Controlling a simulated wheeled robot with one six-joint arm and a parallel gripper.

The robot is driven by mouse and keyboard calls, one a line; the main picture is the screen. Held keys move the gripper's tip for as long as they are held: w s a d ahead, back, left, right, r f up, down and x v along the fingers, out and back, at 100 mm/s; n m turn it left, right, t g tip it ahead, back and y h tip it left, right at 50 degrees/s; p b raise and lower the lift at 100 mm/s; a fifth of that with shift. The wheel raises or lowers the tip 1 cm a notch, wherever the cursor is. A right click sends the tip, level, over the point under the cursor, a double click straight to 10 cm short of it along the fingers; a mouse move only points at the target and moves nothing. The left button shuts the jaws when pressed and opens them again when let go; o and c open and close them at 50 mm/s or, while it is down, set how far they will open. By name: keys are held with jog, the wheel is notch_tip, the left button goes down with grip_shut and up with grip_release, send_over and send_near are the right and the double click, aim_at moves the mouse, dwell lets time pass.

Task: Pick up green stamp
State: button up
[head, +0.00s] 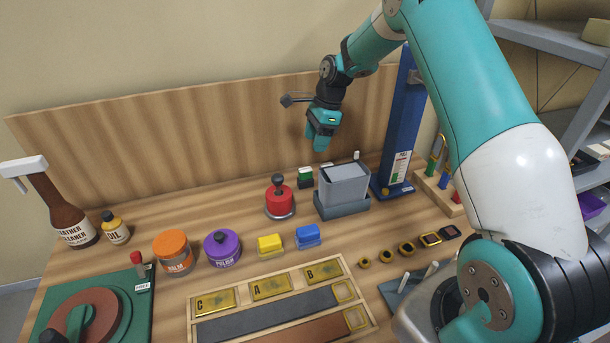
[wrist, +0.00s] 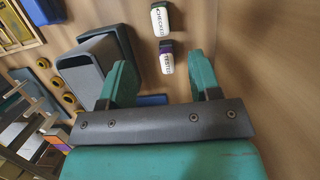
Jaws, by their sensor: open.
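The green stamp (head: 305,178) stands on the bench near the back panel, left of the grey bin. In the wrist view, what looks like the same stamp (wrist: 160,20) is at the top, with a white label reading CHECKED. My gripper (head: 320,145) hangs above and behind the bin, fingers pointing down, apart from the stamp. In the wrist view my gripper (wrist: 163,75) is open, with nothing between its fingers. A second stamp (wrist: 167,60) with a purple part, labelled TESTED, lies just beyond the fingertips; it is mostly hidden in the head view.
The grey bin (head: 344,184) stands right of the stamp, and a red stamp-like tool (head: 279,198) stands left. A blue column (head: 398,135) rises right of the bin. The wooden back panel (head: 150,135) is close behind. Jars and a brass-plate tray (head: 235,325) are in front.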

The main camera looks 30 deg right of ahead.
aim_at(306, 168)
jog(key=p+x, duration=0.2)
jog(key=x, duration=0.5)
jog(key=shift+a, duration=0.1)
jog(key=shift+p+x, duration=1.5)
jog(key=shift+x, duration=1.35)
jog(key=c, duration=1)
